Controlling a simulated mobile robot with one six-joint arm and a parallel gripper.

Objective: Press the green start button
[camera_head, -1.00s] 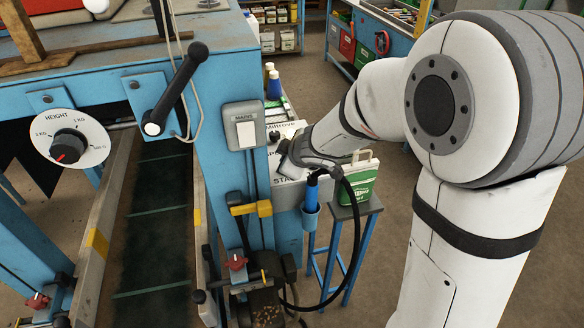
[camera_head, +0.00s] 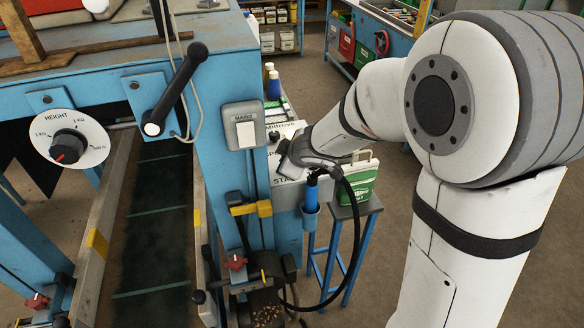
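A pale control panel (camera_head: 286,194) is fixed to the right side of the blue machine, with partly covered lettering that seems to begin "STA". My arm reaches in from the right, and its end (camera_head: 303,152) is at this panel, covering much of it. The green start button is not visible; it may be hidden behind my arm's end. My gripper's fingers cannot be made out, so I cannot tell whether they are open or shut, or touching the panel.
A mains switch (camera_head: 243,127) and a height dial (camera_head: 69,145) are on the blue frame. A black lever (camera_head: 177,92) juts out nearby. A green-and-white container (camera_head: 358,182) stands on a stool.

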